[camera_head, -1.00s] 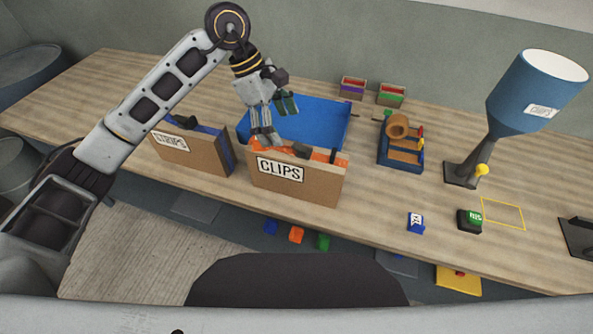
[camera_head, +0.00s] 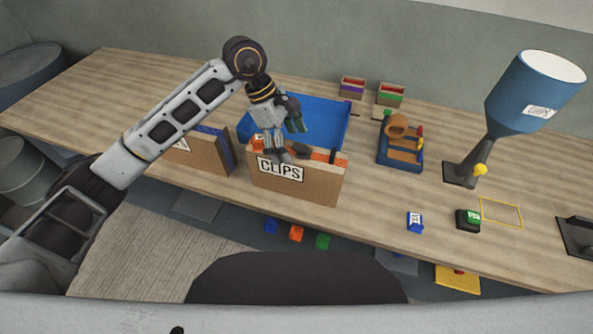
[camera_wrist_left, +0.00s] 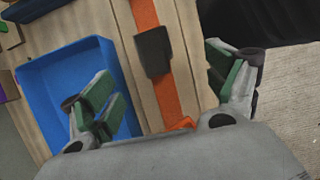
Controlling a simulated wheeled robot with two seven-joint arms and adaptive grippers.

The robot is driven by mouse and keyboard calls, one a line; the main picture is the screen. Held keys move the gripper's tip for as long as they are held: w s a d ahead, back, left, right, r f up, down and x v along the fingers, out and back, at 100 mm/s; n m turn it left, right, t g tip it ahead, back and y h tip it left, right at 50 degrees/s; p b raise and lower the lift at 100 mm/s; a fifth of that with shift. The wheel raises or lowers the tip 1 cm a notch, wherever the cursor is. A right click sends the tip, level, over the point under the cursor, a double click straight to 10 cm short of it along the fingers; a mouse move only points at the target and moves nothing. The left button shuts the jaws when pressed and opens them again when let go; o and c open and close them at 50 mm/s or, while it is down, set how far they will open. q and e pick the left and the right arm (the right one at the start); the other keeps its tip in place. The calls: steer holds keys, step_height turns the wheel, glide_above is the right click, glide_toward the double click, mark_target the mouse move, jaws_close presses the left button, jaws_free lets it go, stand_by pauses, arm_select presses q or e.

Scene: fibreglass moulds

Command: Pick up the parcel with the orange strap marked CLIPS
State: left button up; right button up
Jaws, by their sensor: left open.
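The CLIPS parcel (camera_head: 310,187) is a tan cardboard box. It stands on the table with its label facing me and an orange strap (camera_wrist_left: 147,15) with a dark buckle (camera_wrist_left: 154,50) across its top. My left gripper (camera_head: 284,146) is over the top of the parcel, open, and hides part of the strap and upper edge. In the left wrist view, the open fingers (camera_wrist_left: 172,85) lie either side of the strap and buckle, with nothing held. I cannot tell whether they touch the box. My right gripper is not in view.
A second cardboard parcel (camera_head: 207,154) with a blue strap stands just left, its label partly hidden by my arm. A blue tray (camera_head: 325,118) lies behind the CLIPS parcel. A blue lamp-like funnel (camera_head: 520,95) stands right.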

mark_target(294, 151)
arm_select(q)
steer(key=shift+s+d+f, duration=0.15)
steer(key=shift+d+f, duration=0.1)
steer(key=shift+f, duration=0.25)
steer(key=shift+p+x, duration=0.5)
steer(key=shift+x, duration=1.3)
steer(key=shift+f, duration=0.1)
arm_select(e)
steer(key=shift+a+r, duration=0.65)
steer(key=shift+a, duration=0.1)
arm_select(q)
steer(key=c, duration=0.9)
jaws_close()
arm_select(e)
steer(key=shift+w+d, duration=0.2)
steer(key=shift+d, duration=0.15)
